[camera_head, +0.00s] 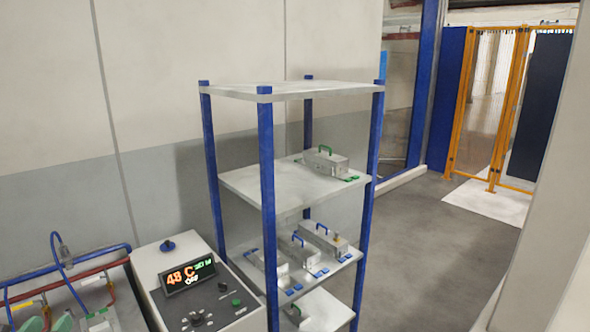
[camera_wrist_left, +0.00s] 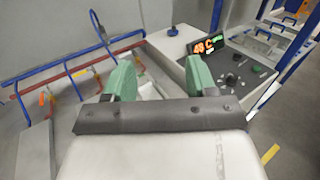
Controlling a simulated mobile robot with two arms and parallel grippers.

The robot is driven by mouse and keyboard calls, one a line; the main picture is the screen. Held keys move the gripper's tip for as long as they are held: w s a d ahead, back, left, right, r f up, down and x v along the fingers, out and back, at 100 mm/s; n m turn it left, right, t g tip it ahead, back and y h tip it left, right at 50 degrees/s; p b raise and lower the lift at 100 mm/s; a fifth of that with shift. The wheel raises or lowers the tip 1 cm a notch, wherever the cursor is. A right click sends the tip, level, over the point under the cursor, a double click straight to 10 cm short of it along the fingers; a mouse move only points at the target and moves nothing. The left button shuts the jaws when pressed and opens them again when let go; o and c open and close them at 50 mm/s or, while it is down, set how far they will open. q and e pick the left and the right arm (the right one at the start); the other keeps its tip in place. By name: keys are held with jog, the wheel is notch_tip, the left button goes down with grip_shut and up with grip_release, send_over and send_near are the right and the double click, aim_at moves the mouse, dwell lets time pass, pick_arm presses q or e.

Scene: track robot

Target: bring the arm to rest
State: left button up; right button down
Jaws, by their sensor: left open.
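My left gripper (camera_head: 82,320) shows only as green fingertips at the bottom left edge of the head view. In the left wrist view its two green fingers (camera_wrist_left: 160,80) stand apart, and I see nothing held between them. It is beside the control box (camera_head: 190,285), over the area of the red and blue pipes (camera_head: 75,272). The rest of the left arm is out of the head view. My right gripper is in neither view.
A shelf rack (camera_head: 265,150) with blue posts stands right of the control box. It holds a metal case with a green handle (camera_head: 325,163) and blue-handled cases (camera_head: 325,238) below. The box display reads 48 C. Open grey floor (camera_head: 430,250) lies to the right.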

pick_arm(q)
jog(key=s+d+f+n+g+b, duration=0.2)
jog(key=s+d+f+n, duration=0.3)
jog(key=f, duration=0.9)
jog(key=s+d+f+n+g+b, duration=0.2)
jog(key=f+n, duration=0.5)
jog(key=f, duration=0.7)
jog(key=s+d+f+n+g+b, duration=0.3)
jog(key=f+n, duration=0.4)
jog(key=f, duration=0.7)
jog(key=s+d+f+n+g+h+b, duration=0.1)
jog(key=s+d+f+n+g, duration=0.2)
jog(key=s+f, duration=0.5)
jog(key=s+d+f+n+g+b, duration=0.1)
jog(key=s+d+f+n+g, duration=0.2)
jog(key=s, duration=1.1)
jog(key=s+d+f+n+g+h+b, duration=0.1)
jog(key=s+d+f+n+g, duration=0.2)
jog(key=s+d+f+n, duration=0.3)
jog(key=s+d+f, duration=0.3)
jog(key=s+f, duration=0.2)
jog(key=f, duration=0.2)
jog(key=shift+d+n+g+h, duration=0.3)
jog(key=shift+d+n+g, duration=0.1)
